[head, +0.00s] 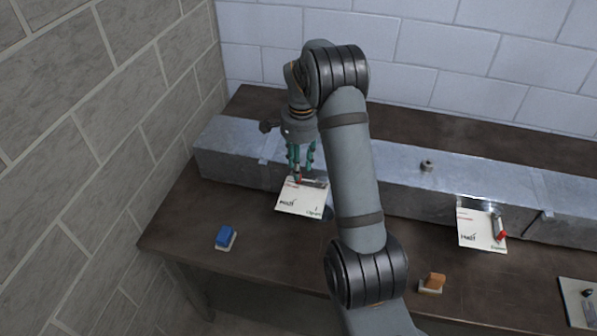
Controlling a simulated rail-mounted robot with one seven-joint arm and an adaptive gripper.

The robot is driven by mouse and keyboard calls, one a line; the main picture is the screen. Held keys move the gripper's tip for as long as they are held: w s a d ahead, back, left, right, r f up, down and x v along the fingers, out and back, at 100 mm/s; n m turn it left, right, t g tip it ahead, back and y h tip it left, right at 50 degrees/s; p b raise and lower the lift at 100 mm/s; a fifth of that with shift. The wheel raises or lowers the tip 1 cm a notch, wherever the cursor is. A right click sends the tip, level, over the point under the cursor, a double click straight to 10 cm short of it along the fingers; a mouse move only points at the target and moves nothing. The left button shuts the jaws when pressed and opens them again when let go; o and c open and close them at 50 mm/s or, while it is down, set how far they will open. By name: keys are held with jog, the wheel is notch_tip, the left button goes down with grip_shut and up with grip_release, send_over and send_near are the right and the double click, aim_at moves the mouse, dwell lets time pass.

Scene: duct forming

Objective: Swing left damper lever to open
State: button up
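The left damper's white label plate (302,200) is on the front of the long metal duct (235,150). The left damper lever (313,183) shows as a grey bar with a red part at its left end, along the plate's top edge. It lies roughly sideways. My gripper (298,174) points down, with its green fingers right at the red part. The fingertips overlap the lever in this view, so I cannot tell whether they touch or grip it. The right damper plate (478,232) has a red-ended lever (499,228) that stands nearly upright in the picture.
The duct lies along a brown table (190,220). A blue block (225,236) sits at the front left and an orange block (433,281) at the front right. Another plate (578,307) is at the lower right. A block wall (90,150) bounds the left side.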

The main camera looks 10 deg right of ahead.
jog(key=shift+f+p, duration=0.3)
jog(key=shift+f, duration=1.65)
jog(key=shift+c, duration=0.4)
jog(key=shift+w, duration=0.1)
grip_shut()
